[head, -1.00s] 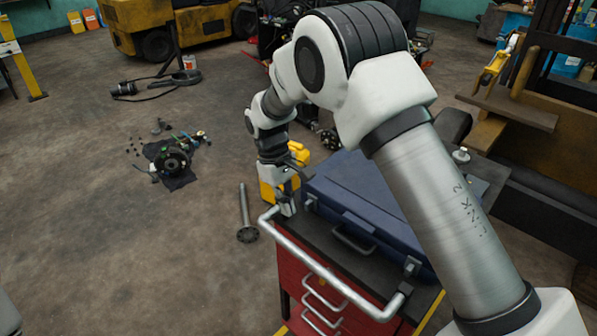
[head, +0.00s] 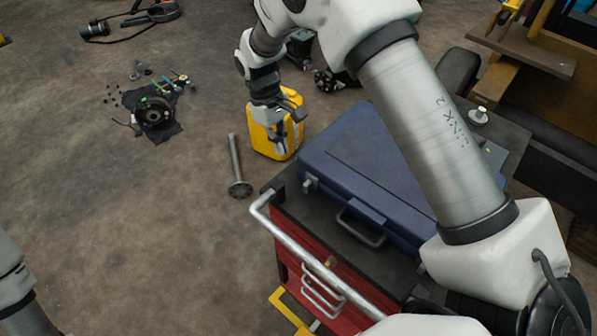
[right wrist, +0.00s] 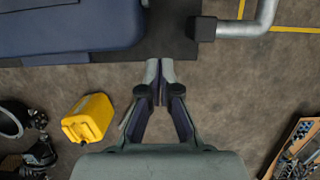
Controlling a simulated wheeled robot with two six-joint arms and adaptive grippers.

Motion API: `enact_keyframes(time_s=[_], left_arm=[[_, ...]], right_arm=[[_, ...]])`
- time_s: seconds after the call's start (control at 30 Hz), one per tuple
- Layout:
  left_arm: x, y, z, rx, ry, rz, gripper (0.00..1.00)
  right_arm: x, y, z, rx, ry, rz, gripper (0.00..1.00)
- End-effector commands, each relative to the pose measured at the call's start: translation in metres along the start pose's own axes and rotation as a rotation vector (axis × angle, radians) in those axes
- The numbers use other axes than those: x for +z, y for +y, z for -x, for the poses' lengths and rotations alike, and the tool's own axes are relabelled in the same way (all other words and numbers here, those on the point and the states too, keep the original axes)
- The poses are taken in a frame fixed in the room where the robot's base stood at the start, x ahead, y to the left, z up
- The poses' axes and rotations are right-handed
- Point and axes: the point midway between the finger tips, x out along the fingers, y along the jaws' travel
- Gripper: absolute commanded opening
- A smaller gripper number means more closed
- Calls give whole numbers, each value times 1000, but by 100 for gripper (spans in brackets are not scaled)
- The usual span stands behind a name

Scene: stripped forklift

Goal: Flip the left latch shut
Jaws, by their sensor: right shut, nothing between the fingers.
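The blue case (head: 375,160) lies closed-looking on top of the red tool trolley. Its left latch (head: 310,184) shows as a small grey piece near the left end of the front side; whether it is up or down is too small to tell. The carry handle (head: 358,228) is at the front middle. My right gripper (head: 278,146) is shut and empty, pointing down just left of the case, apart from it. In the right wrist view its closed fingertips (right wrist: 160,68) are at the trolley edge, with the case (right wrist: 60,32) beyond to the upper left. My left gripper is out of view.
The trolley (head: 318,285) has a grey push bar (head: 315,262) along its front. A yellow canister (head: 262,138) stands on the floor behind my right gripper. A metal shaft (head: 235,165) and a dark part (head: 155,113) lie on the floor. Floor at left is mostly clear.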

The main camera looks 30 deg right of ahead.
Motion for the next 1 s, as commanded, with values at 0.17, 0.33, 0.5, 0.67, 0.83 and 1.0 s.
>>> enact_keyframes(time_s=[0.17, 0.33, 0.5, 0.67, 0.83, 1.0], left_arm=[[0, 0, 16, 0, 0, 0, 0], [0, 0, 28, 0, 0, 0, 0], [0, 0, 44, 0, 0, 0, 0], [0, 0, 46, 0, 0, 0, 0], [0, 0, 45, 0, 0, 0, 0], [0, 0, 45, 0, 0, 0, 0]], right_arm=[[2, 0, -36, -2, -5, 0, 0], [2, 0, -73, -2, -5, 0, 0], [31, 0, -76, -1, -3, 0, 0], [39, 0, -81, 0, 0, 0, 0], [39, 0, -82, 0, 1, 0, 0], [39, 0, -82, 0, 0, 0, 0]])
